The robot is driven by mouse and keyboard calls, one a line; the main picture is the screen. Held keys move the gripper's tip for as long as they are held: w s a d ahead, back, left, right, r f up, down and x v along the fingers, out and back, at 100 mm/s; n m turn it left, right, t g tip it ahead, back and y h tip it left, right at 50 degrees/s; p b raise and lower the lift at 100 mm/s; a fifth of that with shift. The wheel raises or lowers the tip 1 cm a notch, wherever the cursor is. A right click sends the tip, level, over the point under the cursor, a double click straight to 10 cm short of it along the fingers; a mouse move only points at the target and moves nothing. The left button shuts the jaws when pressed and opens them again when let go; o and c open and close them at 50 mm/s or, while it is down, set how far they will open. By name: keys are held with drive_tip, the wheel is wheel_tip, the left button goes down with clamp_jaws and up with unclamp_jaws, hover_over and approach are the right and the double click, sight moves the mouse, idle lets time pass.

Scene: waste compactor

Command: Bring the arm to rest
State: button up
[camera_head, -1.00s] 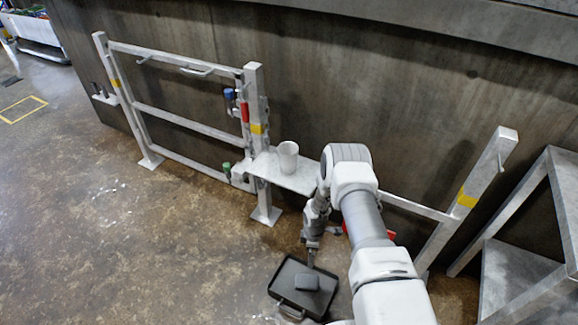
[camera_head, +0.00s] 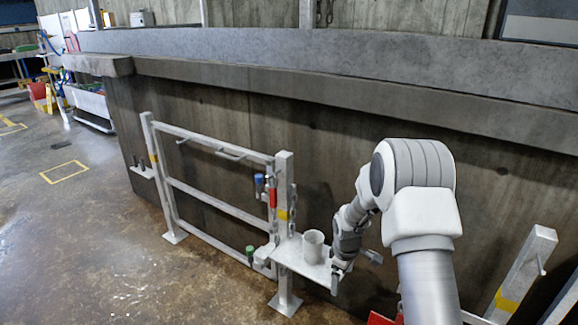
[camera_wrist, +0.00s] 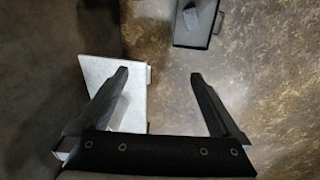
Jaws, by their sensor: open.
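My arm is bent in the head view, with its elbow raised in front of the concrete wall and its wrist hanging down. My gripper (camera_head: 337,282) points downward by the right end of a small grey shelf (camera_head: 295,259). In the wrist view its two dark fingers (camera_wrist: 159,75) are wide apart with nothing between them. The shelf also shows there beside and below the left finger (camera_wrist: 98,72).
A grey rail frame (camera_head: 220,205) with coloured valve handles stands left of the shelf. A concrete wall (camera_head: 240,115) runs behind. A black tray (camera_wrist: 178,40) holding a dark object lies on the floor. Another post (camera_head: 520,270) stands at right. Open floor lies left.

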drive_tip(key=s+r+m+t, duration=0.15)
drive_tip(key=s+r, duration=0.25)
drive_tip(key=r, duration=0.5)
drive_tip(key=s+r+m, duration=0.2)
drive_tip(key=s+r, duration=0.2)
drive_tip(key=r, duration=0.4)
drive_tip(key=s+r+m+t, duration=0.15)
drive_tip(key=s+r, duration=0.25)
drive_tip(key=r, duration=0.5)
drive_tip(key=s+a+r+m, duration=0.1)
drive_tip(key=s+r+m, duration=0.25)
drive_tip(key=s, duration=0.65)
drive_tip(key=s+r+m, duration=0.3)
drive_tip(key=s+r, duration=0.1)
drive_tip(key=s, duration=0.6)
wheel_tip(320, 180, up, 21)
drive_tip(key=p, duration=2.1)
drive_tip(key=shift+a+t+y, duration=0.15)
drive_tip(key=shift+t+y, duration=0.15)
drive_tip(key=shift+t, duration=0.1)
